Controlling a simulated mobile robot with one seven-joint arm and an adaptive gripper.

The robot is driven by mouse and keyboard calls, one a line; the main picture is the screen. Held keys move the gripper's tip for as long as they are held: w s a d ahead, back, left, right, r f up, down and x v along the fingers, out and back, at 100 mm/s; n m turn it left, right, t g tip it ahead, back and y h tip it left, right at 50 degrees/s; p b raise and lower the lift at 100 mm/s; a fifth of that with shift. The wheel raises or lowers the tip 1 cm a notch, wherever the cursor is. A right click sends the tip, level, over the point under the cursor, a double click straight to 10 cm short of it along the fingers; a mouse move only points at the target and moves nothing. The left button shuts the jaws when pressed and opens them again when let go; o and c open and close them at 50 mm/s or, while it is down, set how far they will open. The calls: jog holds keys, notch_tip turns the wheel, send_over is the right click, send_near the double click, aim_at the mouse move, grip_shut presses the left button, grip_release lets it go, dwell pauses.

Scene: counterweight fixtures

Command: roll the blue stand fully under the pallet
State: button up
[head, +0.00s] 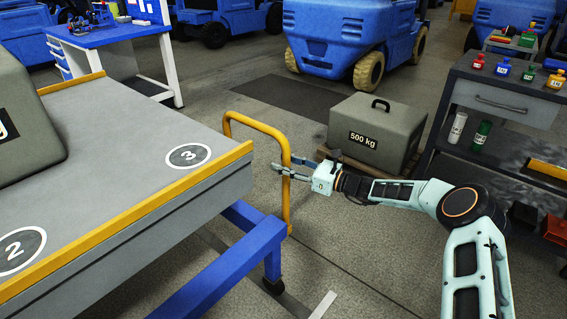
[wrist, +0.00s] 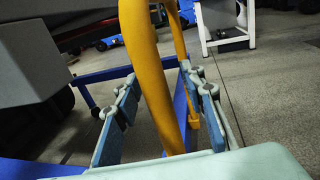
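The grey pallet (head: 110,165) has yellow edge strips and circles marked 2 and 3; it fills the left of the head view. The blue stand (head: 222,275) is partly under it, with its near beam, corner and a caster sticking out to the right. The stand's yellow handle (head: 289,190) rises as a loop beside the pallet's right edge. My gripper (head: 281,170) is at the handle's near upright. In the wrist view, the handle's yellow bar (wrist: 148,75) passes between my spread fingers, with gaps beside it. The stand's far side is hidden by the pallet.
A dark cart (head: 500,130) with small weights stands at right, a blue workbench (head: 110,36) at back left. Blue forklifts (head: 350,35) line the back. The floor right of the stand is clear.

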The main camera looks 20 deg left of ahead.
jog(key=s+d, duration=0.2)
jog(key=d, duration=0.9)
